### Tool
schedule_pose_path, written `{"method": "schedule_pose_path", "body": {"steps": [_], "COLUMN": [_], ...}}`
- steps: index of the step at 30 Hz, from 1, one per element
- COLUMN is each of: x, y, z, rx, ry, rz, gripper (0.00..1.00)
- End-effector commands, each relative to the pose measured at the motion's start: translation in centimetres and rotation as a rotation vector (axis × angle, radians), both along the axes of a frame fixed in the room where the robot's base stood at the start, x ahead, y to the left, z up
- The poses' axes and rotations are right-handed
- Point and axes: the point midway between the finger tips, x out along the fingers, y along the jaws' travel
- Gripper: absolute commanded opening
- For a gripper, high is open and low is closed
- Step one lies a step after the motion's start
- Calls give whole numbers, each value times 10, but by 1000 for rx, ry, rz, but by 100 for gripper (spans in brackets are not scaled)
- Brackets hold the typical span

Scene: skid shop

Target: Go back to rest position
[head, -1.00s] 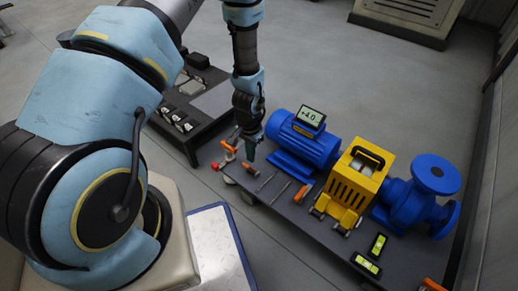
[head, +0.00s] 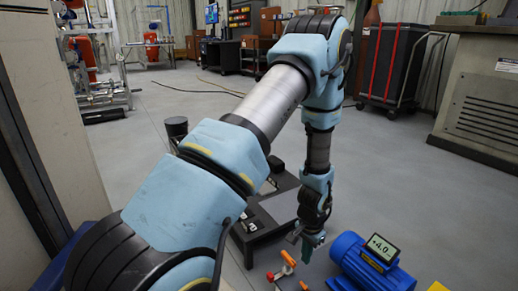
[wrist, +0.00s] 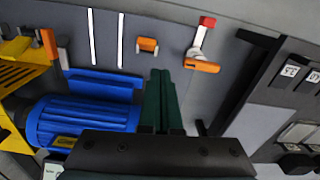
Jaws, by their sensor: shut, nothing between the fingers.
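My gripper (head: 309,243) hangs pointing down at the end of my bent arm, just left of the blue motor (head: 368,264) in the head view. In the wrist view its dark green fingers (wrist: 160,100) are together, with nothing between them. The blue motor (wrist: 85,118) lies left of the fingers there. The gripper looks apart from the motor and tools.
A dark skid (wrist: 180,30) carries orange-handled tools (wrist: 201,66), thin rods (wrist: 120,40) and a yellow guard (wrist: 20,74). A wheeled cart (head: 392,65) and console (head: 490,100) stand farther right. Open floor lies between.

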Motion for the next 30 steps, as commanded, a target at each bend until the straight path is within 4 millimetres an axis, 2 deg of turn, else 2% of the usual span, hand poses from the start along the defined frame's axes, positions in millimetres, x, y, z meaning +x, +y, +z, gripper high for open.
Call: {"method": "schedule_pose_path", "body": {"steps": [1,3,7,12,15,18,24,28,30], "x": [13,25,36,32,22,9,-16,-34,-32], "y": [12,33,76,136,166,188,221,237,234], "z": [25,58,116,183,214,235,266,281,301], "rx": [-7,-12,-20,-35,-45,-54,-72,-84,-81], "ry": [-15,-28,-49,-72,-83,-90,-104,-111,-106], "rz": [55,135,290,489,594,677,809,887,876], "gripper": [0,0,0,0,0,0,0,0,0]}}
